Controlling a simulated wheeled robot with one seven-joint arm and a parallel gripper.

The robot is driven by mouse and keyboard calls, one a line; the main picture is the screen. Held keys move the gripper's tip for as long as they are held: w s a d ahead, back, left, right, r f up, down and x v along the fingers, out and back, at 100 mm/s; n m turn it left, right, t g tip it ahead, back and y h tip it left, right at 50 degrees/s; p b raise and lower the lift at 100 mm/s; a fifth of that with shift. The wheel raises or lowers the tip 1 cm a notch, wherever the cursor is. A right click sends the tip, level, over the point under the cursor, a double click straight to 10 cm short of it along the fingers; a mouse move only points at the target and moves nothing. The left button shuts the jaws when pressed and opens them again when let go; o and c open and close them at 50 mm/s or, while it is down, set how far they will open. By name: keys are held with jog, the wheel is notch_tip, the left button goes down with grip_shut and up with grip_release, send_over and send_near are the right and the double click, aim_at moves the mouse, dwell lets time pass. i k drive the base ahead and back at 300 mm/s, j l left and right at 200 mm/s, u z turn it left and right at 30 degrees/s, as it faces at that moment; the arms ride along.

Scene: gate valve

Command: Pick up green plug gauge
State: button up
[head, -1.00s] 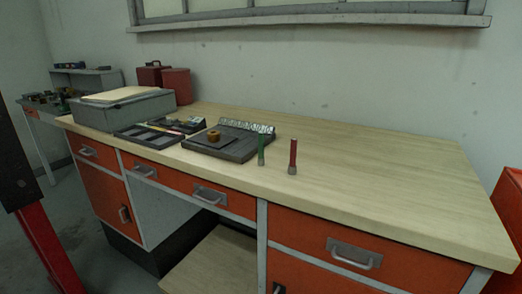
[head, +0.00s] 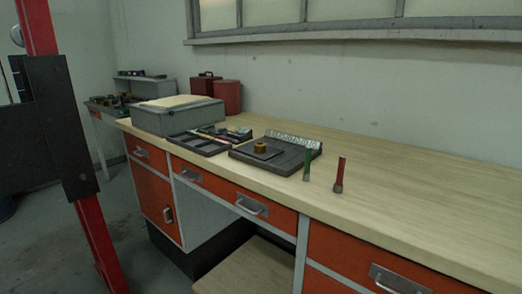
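The green plug gauge (head: 307,164) stands upright on the light wood workbench (head: 420,205), near its front edge. It is a slim green rod with a grey lower end. A similar red plug gauge (head: 340,175) stands just to its right, apart from it. A dark flat tray or plate (head: 275,158) lies to the left of the green gauge, holding a brass-coloured ring (head: 261,147) and a row of small pale parts (head: 292,140). My gripper does not show in the head view.
A dark sectioned tray (head: 198,145) and a grey box (head: 177,116) stand further left. Red containers (head: 227,97) stand behind. A red post with a dark block (head: 62,130) rises at the left. The bench's right side is clear. Orange drawers (head: 240,198) front the bench.

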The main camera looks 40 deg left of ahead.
aim_at(306, 174)
jog(key=u, duration=0.7)
jog(key=i+l+u, duration=0.2)
jog(key=i+u, duration=0.3)
jog(key=i+l+u, duration=0.25)
jog(key=u, duration=0.2)
jog(key=l, duration=0.1)
